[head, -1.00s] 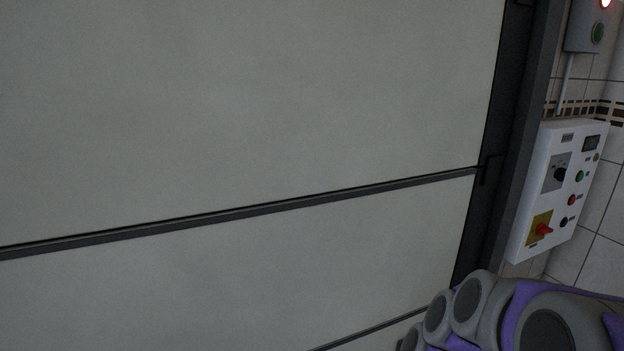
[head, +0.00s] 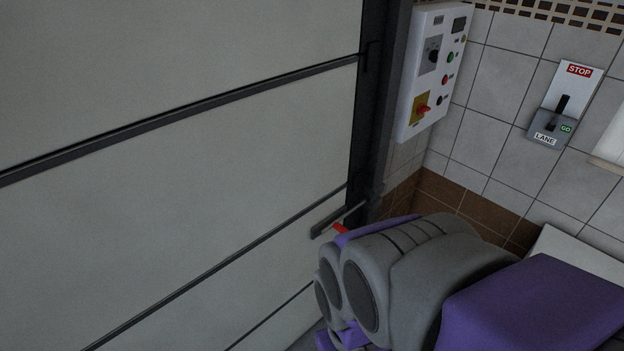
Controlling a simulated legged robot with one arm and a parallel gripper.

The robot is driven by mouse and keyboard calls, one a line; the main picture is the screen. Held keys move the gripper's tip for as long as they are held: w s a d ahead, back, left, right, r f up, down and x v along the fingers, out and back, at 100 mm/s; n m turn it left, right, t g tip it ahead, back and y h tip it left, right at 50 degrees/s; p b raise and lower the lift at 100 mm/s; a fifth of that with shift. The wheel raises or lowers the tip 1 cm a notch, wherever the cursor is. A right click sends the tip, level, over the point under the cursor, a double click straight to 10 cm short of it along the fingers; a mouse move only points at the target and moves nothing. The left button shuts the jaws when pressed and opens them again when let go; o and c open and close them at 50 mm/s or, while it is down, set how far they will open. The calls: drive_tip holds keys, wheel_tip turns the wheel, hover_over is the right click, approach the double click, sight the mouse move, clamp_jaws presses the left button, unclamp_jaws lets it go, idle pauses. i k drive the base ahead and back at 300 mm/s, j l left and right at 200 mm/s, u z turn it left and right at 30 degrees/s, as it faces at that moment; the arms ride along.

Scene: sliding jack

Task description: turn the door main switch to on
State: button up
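The white door control box (head: 404,112) is mounted by the door frame at the upper middle. Low on its face is a red rotary switch (head: 423,109) on a yellow plate, which looks like the main switch; its on and off marks are too small to read. Above it is a black knob (head: 433,55) on a grey plate, with several small buttons to the right. My grey and purple arm fills the lower right, below and apart from the box. My gripper's fingers do not show.
A large pale panelled door (head: 200,150) fills the left. A dark bar (head: 336,219) and a small red part (head: 340,228) sit low at its edge. A lane lever unit (head: 546,129) marked STOP and GO is on the tiled wall at right.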

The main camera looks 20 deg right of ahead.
sight(421, 109)
drive_tip(key=z, duration=1.25)
